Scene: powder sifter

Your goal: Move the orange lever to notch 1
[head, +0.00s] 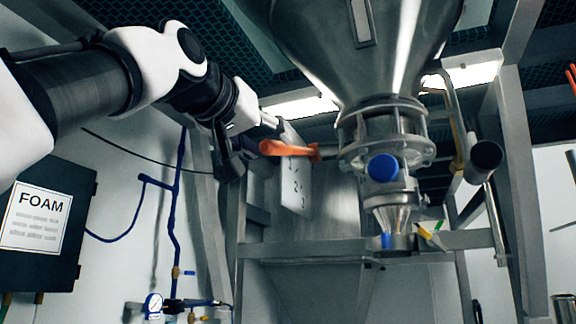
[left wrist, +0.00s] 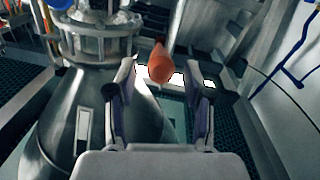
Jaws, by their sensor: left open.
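The orange lever (head: 288,149) sticks out to the left from the valve below the steel hopper (head: 365,50) in the head view. Behind it hangs a pale notch plate (head: 296,187) with small marks that I cannot read clearly. My left gripper (head: 250,144) is open just left of the lever's free end. In the left wrist view, the lever (left wrist: 160,64) points toward the camera, in line with the gap between the two open fingers (left wrist: 163,80). I cannot tell whether they touch it. My right gripper is not in view.
A blue round cap (head: 383,168) sits on the valve body above a clear outlet (head: 393,217). A steel frame post (head: 520,170) stands at right. A dark box with a FOAM sign (head: 35,218) and blue piping (head: 172,225) are on the left wall.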

